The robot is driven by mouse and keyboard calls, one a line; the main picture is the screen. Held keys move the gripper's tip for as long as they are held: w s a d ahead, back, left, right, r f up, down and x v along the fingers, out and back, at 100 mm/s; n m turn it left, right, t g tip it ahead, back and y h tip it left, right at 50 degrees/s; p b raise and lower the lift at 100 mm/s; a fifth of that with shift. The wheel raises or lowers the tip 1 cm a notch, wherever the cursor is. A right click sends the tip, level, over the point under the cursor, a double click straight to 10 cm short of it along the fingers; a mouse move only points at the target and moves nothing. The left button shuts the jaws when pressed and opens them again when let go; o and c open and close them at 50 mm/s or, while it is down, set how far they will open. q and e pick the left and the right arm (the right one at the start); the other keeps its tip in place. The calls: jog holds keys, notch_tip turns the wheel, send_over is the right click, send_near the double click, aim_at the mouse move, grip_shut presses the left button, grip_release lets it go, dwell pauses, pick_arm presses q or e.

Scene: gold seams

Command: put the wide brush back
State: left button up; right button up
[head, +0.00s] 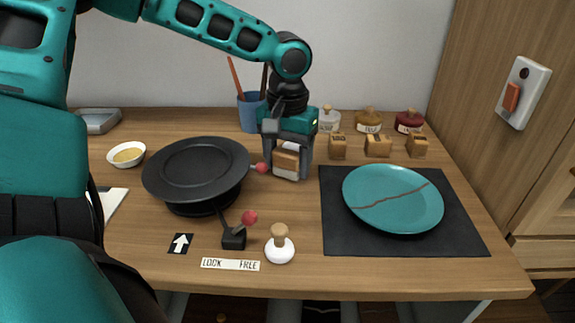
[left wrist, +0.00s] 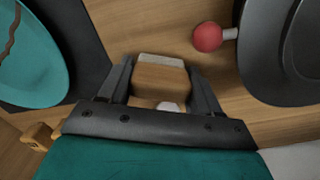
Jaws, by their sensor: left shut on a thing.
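The wide brush (head: 286,164) is a wooden block with a pale edge along its lower side. My left gripper (head: 287,173) points down and is shut on it, one finger on each side. In the left wrist view the wide brush (left wrist: 160,80) sits between the fingers of my left gripper (left wrist: 162,75), its pale bristle edge facing away from the palm. It is behind the middle of the table, between the black turntable and the dark mat. I cannot tell whether it touches the table. My right gripper is not in view.
A blue cup (head: 250,113) with thin sticks stands behind my left gripper. The black turntable (head: 197,165) is to the left, its red-tipped knob close by. A teal plate (head: 393,199) with a reddish seam lies on the dark mat (head: 345,243). Wooden blocks (head: 378,146) and jars (head: 368,121) stand behind.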

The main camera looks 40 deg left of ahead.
aim_at(288, 150)
pick_arm(q)
jog(key=shift+f, duration=0.4)
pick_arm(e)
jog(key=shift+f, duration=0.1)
pick_arm(q)
jog(key=shift+f, duration=0.2)
jog(key=o, duration=0.9)
jog(key=shift+o, duration=0.2)
notch_tip(288, 150, up, 11)
jog(key=p, duration=0.2)
jog(key=shift+p, duration=0.4)
jog(key=shift+r, duration=0.75)
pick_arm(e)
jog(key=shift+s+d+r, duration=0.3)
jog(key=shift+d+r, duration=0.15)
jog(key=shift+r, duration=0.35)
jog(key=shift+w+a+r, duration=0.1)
